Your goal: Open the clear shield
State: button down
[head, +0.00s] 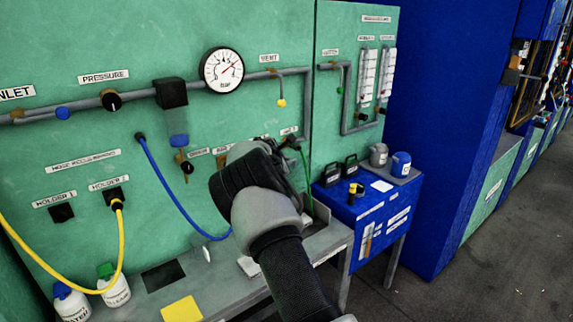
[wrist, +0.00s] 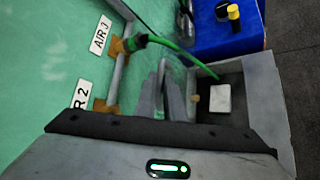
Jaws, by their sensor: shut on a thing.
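The clear shield (wrist: 178,68) shows only faintly in the wrist view, as a see-through pane by the green wall panel, above the grey bench. My gripper (wrist: 164,92) is in the middle of the wrist view, its two grey fingers close together at the pane's near side. It is shut on the shield's edge or handle; the exact grip spot is too blurred to tell. In the head view my arm covers the fingers and most of the shield.
A green hose (wrist: 165,45) runs from a fitting beside the AIR labels, close to my fingers. A white block (wrist: 220,98) lies in a dark recess. A blue cabinet (head: 368,210) with bottles stands to the right. A blue hose (head: 175,195) hangs left of my arm.

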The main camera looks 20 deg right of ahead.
jog(key=shift+w+a+r, duration=0.1)
jog(key=shift+w+r, duration=0.05)
jog(key=c, duration=1.8)
grip_release()
jog(key=shift+c, duration=0.2)
jog(key=b+v, duration=0.3)
jog(key=v, duration=1.4)
jog(key=shift+r, duration=0.15)
